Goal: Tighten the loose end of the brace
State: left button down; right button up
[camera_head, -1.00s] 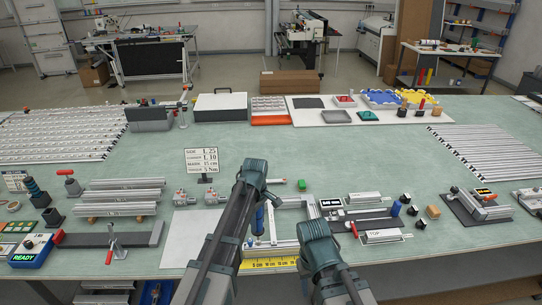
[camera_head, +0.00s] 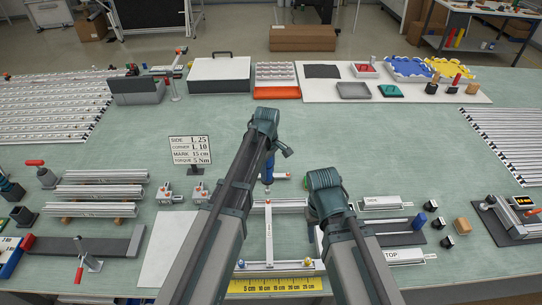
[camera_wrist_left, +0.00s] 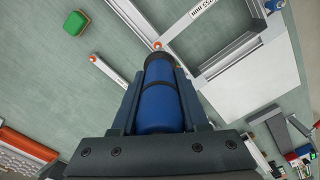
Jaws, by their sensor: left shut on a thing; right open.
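My left gripper (camera_head: 268,148) is shut on a blue cylindrical driver (camera_head: 268,168), held upright beyond the frame's far bar. In the left wrist view the driver (camera_wrist_left: 160,105) fills the jaws, and its dark tip end lies close to an orange-capped bar end (camera_wrist_left: 158,45). A short pale bar (camera_wrist_left: 112,74) with an orange cap passes behind the driver. I cannot tell whether the tip touches anything, nor which bar is the brace. The aluminium frame (camera_head: 268,235) stands in front of the driver. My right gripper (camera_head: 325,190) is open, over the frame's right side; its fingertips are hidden.
A sign (camera_head: 191,151) with settings stands at left. A yellow ruler (camera_head: 275,286) lies along the front edge. Stacked profiles (camera_head: 98,192) lie left, and small blocks (camera_head: 462,226) right. A green block (camera_wrist_left: 76,23) shows in the left wrist view. The mat's middle is clear.

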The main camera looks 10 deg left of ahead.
aim_at(268, 188)
pick_arm(q)
jog(key=shift+w, duration=0.45)
jog(key=shift+s+r, duration=0.1)
pick_arm(e)
jog(key=shift+w, duration=0.3)
pick_arm(q)
jog(key=shift+s, duration=0.1)
pick_arm(e)
jog(key=shift+r, duration=0.1)
pick_arm(q)
jog(key=shift+f+b, duration=2.4)
jog(key=shift+b, duration=0.05)
pick_arm(e)
jog(key=shift+f, duration=2.45)
pick_arm(q)
jog(key=shift+f+b, duration=1.2)
pick_arm(e)
jog(key=shift+f, duration=1.2)
pick_arm(q)
jog(key=shift+r, duration=0.1)
pick_arm(e)
jog(key=shift+r, duration=0.1)
